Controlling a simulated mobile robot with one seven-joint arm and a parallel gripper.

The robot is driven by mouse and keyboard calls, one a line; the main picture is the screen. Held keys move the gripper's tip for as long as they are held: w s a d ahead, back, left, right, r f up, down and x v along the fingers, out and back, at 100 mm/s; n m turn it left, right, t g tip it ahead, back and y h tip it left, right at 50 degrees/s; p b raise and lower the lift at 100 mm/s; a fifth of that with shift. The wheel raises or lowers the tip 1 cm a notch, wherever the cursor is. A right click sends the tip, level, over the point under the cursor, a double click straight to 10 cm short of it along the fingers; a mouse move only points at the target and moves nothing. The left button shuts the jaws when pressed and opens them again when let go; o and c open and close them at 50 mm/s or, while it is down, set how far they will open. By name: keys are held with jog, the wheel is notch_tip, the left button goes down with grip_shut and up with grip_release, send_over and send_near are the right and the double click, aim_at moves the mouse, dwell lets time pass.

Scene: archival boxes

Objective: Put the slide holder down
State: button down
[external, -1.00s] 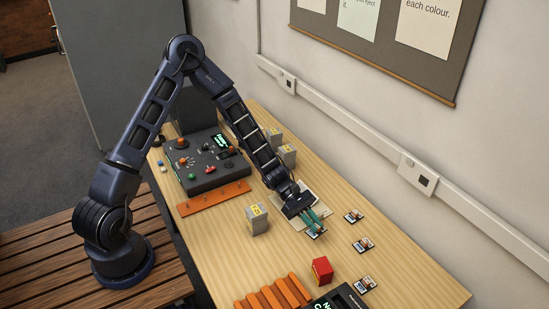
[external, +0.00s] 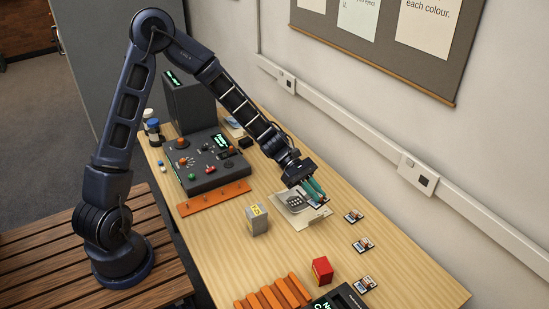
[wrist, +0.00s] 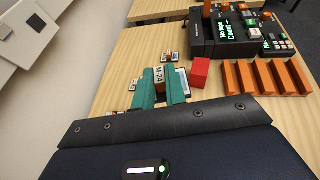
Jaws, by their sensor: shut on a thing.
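The slide holder is a small piece with a white label reading M-24 in the wrist view (wrist: 159,75), with a brown-red part below the label. My gripper (wrist: 160,85) is shut on it, with one teal finger on each side. In the external view my gripper (external: 315,190) points down over the table, and the slide holder (external: 319,202) shows small at the fingertips.
Several similar labelled pieces (external: 354,216) lie in a row to the right. A grey box (external: 257,219) stands left of the pale board. A red block (external: 322,270), an orange slotted rack (external: 273,295) and a dark device (external: 342,299) are at the front. A control console (external: 207,165) stands behind.

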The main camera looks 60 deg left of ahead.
jog(key=w+a+n+t, duration=0.1)
jog(key=w+a, duration=0.2)
jog(key=a, duration=0.9)
jog(key=n+t, duration=0.1)
send_over(287, 197)
jog(key=shift+t+y, duration=0.3)
jog(key=shift+t, duration=0.1)
notch_tip(287, 197, down, 19)
jog(key=shift+d, duration=0.15)
jog(key=shift+f, duration=0.1)
jog(key=c, duration=1.4)
grip_release()
jog(key=shift+c, duration=0.2)
